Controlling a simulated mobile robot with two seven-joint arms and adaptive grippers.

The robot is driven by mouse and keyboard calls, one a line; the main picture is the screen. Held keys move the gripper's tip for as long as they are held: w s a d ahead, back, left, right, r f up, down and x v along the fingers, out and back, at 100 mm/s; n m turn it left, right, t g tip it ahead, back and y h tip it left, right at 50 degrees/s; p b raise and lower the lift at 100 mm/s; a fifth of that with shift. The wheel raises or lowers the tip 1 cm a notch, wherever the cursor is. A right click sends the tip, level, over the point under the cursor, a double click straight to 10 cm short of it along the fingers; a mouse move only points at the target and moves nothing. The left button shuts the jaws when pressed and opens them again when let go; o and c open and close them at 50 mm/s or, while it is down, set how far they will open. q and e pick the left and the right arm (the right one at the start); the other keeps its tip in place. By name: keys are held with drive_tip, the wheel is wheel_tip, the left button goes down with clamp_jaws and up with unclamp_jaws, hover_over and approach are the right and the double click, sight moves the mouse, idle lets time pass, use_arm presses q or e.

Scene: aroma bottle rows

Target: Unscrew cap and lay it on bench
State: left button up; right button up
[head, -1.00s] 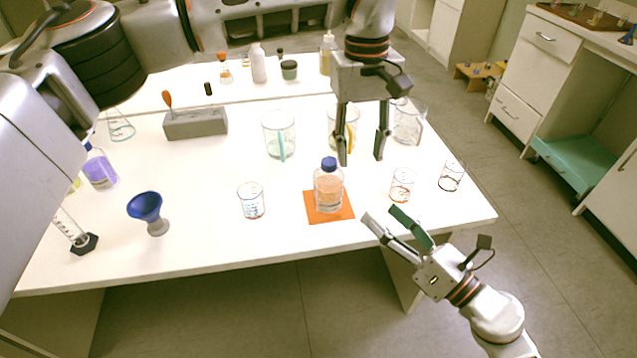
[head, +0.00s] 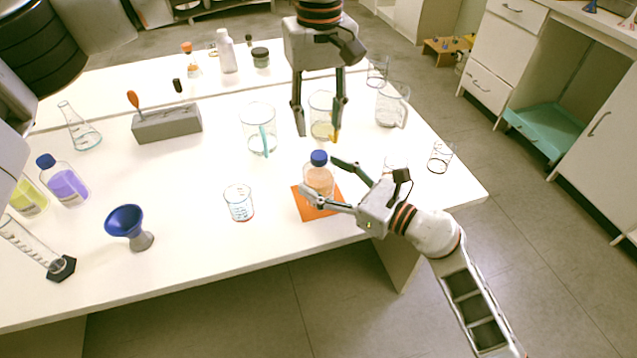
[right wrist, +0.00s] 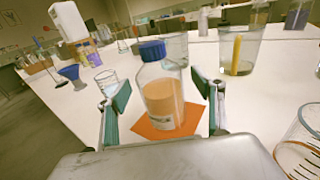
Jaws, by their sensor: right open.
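A clear bottle (head: 319,181) with orange liquid and a blue cap (head: 319,157) stands upright on an orange mat (head: 318,211) near the bench's front edge. The bottle (right wrist: 160,98) and its blue cap (right wrist: 152,51) also show in the right wrist view. My right gripper (head: 325,181) is open, its fingers on either side of the bottle body; I cannot see contact. In the right wrist view gaps show beside the bottle. My left gripper (head: 318,118) hangs above and behind the bottle, pointing down, open and empty, in front of a beaker with a yellow item.
Beakers stand around: a small one (head: 239,203) at left, a large one (head: 258,130) behind, another (head: 391,105) back right. A blue funnel (head: 126,222) and a purple-liquid bottle (head: 65,184) are at left. Bare white bench (head: 190,190) lies between funnel and small beaker.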

sight(319, 155)
drive_tip(key=shift+x, duration=0.85)
drive_tip(key=shift+c, duration=0.2)
clamp_jaws()
use_arm(q)
drive_tip(key=m, duration=0.4)
drive_tip(key=shift+f, duration=4)
drive_tip(key=shift+m, duration=0.3)
clamp_jaws()
